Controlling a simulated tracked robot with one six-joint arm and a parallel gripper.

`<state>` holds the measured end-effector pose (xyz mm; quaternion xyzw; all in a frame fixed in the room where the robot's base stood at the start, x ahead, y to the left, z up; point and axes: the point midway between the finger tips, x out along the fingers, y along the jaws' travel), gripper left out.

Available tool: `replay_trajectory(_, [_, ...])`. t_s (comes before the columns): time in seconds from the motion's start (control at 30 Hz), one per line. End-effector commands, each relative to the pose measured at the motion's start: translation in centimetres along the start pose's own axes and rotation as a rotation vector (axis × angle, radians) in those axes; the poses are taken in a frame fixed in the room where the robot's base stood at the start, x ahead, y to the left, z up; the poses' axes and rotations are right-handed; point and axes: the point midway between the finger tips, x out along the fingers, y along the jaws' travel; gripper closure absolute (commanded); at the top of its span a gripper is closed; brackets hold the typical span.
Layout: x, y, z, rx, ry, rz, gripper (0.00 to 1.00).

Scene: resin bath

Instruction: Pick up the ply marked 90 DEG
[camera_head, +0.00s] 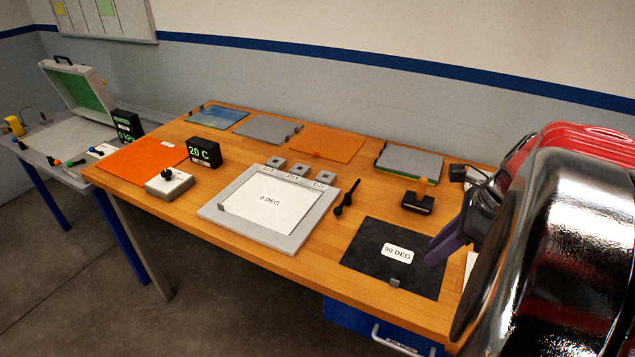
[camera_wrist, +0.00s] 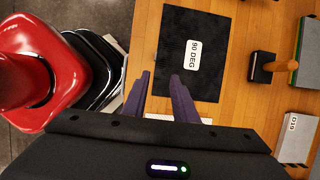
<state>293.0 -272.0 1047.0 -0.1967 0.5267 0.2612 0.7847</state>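The ply marked 90 DEG is a flat black sheet (camera_head: 367,262) with a white label, lying at the front right of the wooden table. It also shows in the wrist view (camera_wrist: 205,75), at top centre. A small grey clip (camera_head: 393,282) is at its front edge. My gripper (camera_head: 432,250) has purple fingers and is at the ply's right end in the head view. In the wrist view my gripper (camera_wrist: 160,76) has its fingers apart with nothing between them; the right finger overlaps the ply in the picture. I cannot tell whether they touch it.
A grey frame (camera_head: 212,208) holds a white 0 DEG sheet to the left. A black hand tool (camera_head: 347,198) and a black block (camera_head: 417,203) lie behind the ply. Several coloured sheets, including an orange one (camera_head: 327,143), lie along the table's back. The front edge is close to the ply.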

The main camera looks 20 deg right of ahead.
Motion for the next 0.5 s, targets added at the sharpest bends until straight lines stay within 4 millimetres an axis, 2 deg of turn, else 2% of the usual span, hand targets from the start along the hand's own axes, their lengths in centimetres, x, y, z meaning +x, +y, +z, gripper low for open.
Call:
replay_trajectory(0.13, [-0.09, 0.61, -0.3, 0.019, -0.017, 0.032, 0.74])
replay_trajectory(0.5, [0.29, 0.62, -0.37, 0.021, -0.016, 0.03, 0.74])
